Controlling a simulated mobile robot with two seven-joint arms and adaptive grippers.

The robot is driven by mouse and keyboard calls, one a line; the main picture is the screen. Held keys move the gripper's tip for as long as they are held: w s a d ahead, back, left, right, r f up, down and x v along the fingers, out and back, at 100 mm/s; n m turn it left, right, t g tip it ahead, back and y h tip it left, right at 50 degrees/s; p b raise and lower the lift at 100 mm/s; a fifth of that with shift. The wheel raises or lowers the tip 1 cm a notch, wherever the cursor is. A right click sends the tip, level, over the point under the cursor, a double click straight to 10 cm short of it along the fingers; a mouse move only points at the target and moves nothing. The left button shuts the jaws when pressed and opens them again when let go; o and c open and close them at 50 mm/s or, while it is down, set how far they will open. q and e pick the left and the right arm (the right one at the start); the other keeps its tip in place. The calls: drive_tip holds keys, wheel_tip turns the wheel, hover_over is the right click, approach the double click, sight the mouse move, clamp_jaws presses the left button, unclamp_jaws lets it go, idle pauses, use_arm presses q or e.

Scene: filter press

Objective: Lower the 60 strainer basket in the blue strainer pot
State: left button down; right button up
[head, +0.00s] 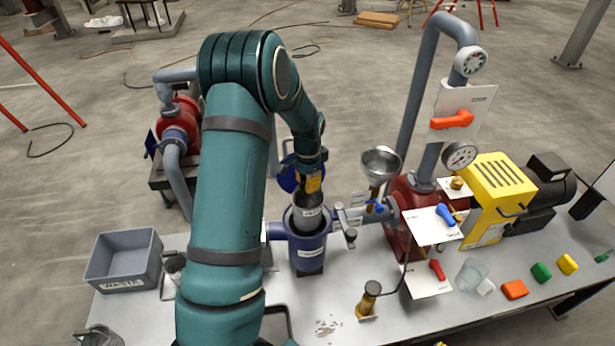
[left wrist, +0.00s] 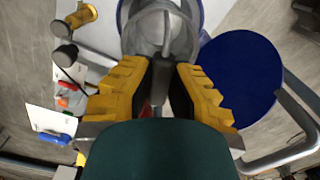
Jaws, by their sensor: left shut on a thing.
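The blue strainer pot (head: 307,250) stands upright on the bench with a white label on its front. The grey strainer basket (head: 307,214) is at the pot's mouth, its lower part hidden inside the pot and its upper part above the rim. My left gripper (head: 311,184) is above the pot, shut on the basket's handle. In the left wrist view the yellow-and-black fingers of my left gripper (left wrist: 162,82) close on the handle, with the basket (left wrist: 148,32) beyond them inside the pot's blue rim (left wrist: 124,14). The number on the basket is too small to read. My right gripper is not in view.
The round blue lid (head: 287,180) is swung out beside the pot; it also shows in the left wrist view (left wrist: 240,77). A grey bin (head: 124,278) stands at left. A metal funnel (head: 381,164), a red pump (head: 405,205) and pipes are to the right.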

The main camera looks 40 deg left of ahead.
use_arm(q)
drive_tip(key=shift+f+b, duration=0.55)
drive_tip(key=shift+f, duration=3.5)
drive_tip(key=shift+f+b, duration=0.7)
drive_tip(key=shift+f, duration=0.5)
drive_tip(key=shift+f+b, duration=2.75)
drive_tip(key=shift+f, duration=0.7)
drive_tip(key=c, duration=1)
unclamp_jaws()
drive_tip(key=shift+r, duration=0.1)
